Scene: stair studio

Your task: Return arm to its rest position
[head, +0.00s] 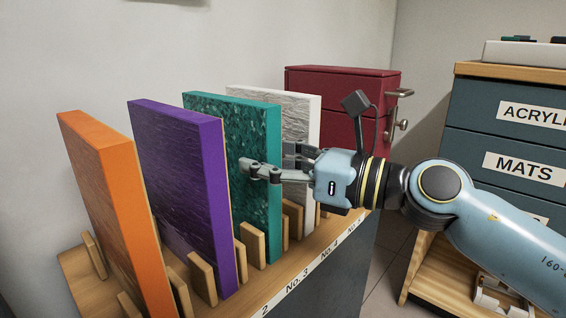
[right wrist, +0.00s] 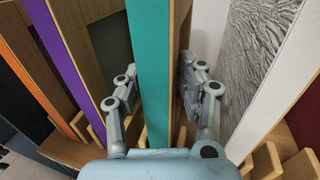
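My right gripper (head: 266,160) reaches in from the right in the head view, at the front edge of the upright teal panel (head: 232,135). In the right wrist view the fingers of this gripper (right wrist: 158,82) are spread, one on each side of the teal panel (right wrist: 149,50). There is a gap between the right finger and the panel; whether the left finger touches it I cannot tell. The teal panel stands in the slotted wooden rack (head: 262,292). My left gripper is in neither view.
An orange panel (head: 118,200) and a purple panel (head: 185,180) stand left of the teal one, a white textured panel (head: 272,103) right of it. A red cabinet (head: 345,78) stands behind. A drawer unit (head: 500,110) with labels is at the right.

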